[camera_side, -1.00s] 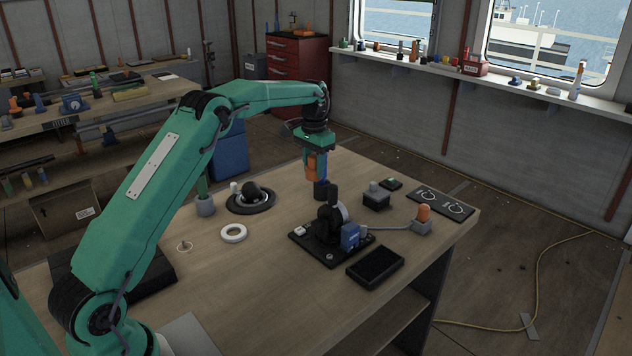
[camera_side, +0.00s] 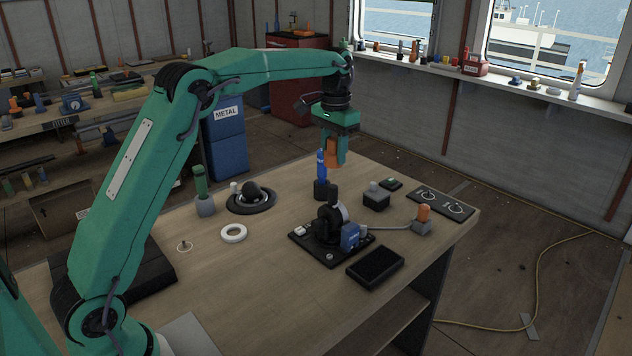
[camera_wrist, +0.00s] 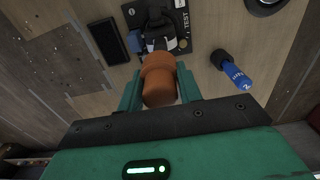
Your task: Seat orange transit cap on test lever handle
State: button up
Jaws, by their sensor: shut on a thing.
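My gripper (camera_side: 336,158) is shut on the orange transit cap (camera_side: 332,150), held up in the air over the back of the bench. In the wrist view the cap (camera_wrist: 158,80) sits between the two green fingers of the gripper (camera_wrist: 160,92). In the side view the cap is above the handle with a clear gap. In the wrist view the cap overlaps the dark lever (camera_wrist: 155,42) and hides part of it, beside the TEST lettering.
A blue-handled tool (camera_side: 321,165) stands upright in a black holder (camera_side: 322,190) close to the left of my gripper. A black tray (camera_side: 375,266) lies in front of the lever. A white ring (camera_side: 233,233) lies left on open bench.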

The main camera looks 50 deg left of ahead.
jog(key=shift+f, duration=0.1)
send_over(333, 186)
jog(key=shift+a+f, duration=0.1)
jog(key=shift+f, duration=2.2)
jog(key=shift+f, duration=0.1)
jog(key=shift+f, duration=1.2)
jog(key=shift+f, duration=0.9)
jog(key=o, duration=1.1)
jog(key=shift+c, duration=0.2)
jog(key=shift+r, duration=0.15)
jog(key=shift+r, duration=3.8)
